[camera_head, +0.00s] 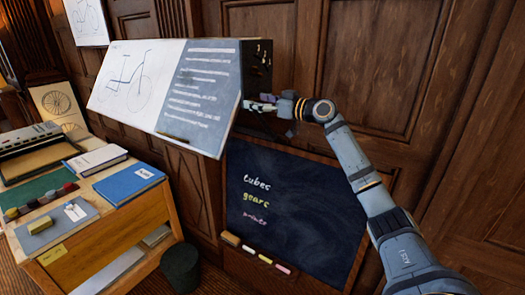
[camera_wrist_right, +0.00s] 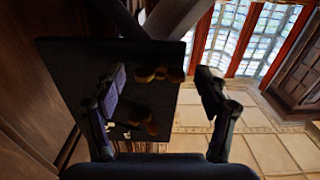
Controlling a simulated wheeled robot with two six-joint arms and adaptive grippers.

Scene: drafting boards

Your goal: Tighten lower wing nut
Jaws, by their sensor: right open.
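In the head view, a tilted drafting board (camera_head: 205,85) has a dark side panel (camera_head: 258,75) with small brass fittings near its top. My right gripper (camera_head: 264,107) is at the lower part of this panel. In the right wrist view, the panel (camera_wrist_right: 75,70) carries one brass wing nut (camera_wrist_right: 160,74) higher in the picture and another (camera_wrist_right: 140,116) nearer the bottom. My right gripper (camera_wrist_right: 160,88) is open, with its fingers apart on either side of the nuts' area. I cannot tell whether it touches either nut. My left gripper is out of view.
A chalkboard (camera_head: 290,200) with a chalk ledge stands below the gripper. A wooden desk (camera_head: 110,235) with a blue book (camera_head: 128,182) is at the left, beside a dark bin (camera_head: 181,268). Panelled wall lies behind the arm.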

